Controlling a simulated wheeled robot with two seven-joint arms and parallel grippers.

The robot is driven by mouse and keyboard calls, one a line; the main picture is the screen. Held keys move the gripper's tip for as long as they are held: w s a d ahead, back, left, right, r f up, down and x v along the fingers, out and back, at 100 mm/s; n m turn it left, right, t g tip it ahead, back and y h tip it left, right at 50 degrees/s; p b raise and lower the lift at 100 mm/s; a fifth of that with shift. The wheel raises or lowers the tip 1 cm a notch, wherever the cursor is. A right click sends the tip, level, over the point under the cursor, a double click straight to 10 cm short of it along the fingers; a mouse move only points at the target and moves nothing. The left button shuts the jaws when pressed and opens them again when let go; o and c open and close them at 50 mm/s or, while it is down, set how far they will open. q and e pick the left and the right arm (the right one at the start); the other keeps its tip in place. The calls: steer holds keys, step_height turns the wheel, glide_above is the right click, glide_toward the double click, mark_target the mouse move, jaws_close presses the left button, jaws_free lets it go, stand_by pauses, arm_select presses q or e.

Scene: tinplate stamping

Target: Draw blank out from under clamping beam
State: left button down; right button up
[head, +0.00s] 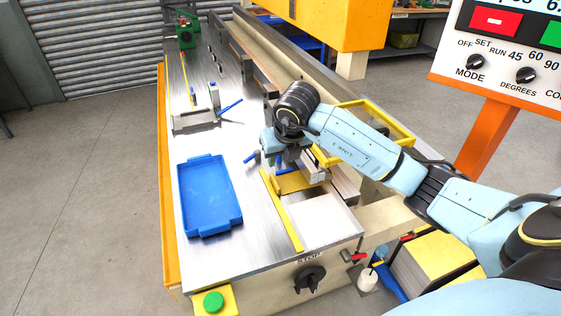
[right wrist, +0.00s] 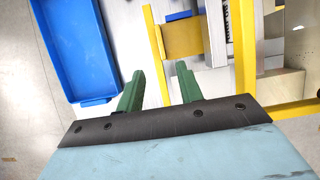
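A pale flat sheet (head: 322,224), which looks like the blank, lies at the bench's near end, right of a yellow fence bar (head: 284,215). It also shows in the right wrist view (right wrist: 205,84). The long grey beam (head: 345,183), which looks like the clamping beam, runs away along the bench. I cannot tell how far the sheet reaches under it. My right gripper (head: 287,168) is above the fence and a gold-yellow plate (head: 296,184). In the right wrist view its green fingers (right wrist: 159,71) are apart with nothing between them. My left gripper is out of view.
A blue tray (head: 208,197) lies left of the fence; the bench around it is mostly clear. A yellow guard frame (head: 378,118) stands right of the gripper, near my forearm. A control panel (head: 508,50) is at the right. A green button (head: 213,302) is at the front corner.

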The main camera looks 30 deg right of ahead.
mark_target(275, 180)
steer(key=x, duration=1.3)
steer(key=shift+d+f, duration=0.1)
jaws_close()
steer(key=shift+d, duration=0.15)
stand_by(0.6)
stand_by(0.4)
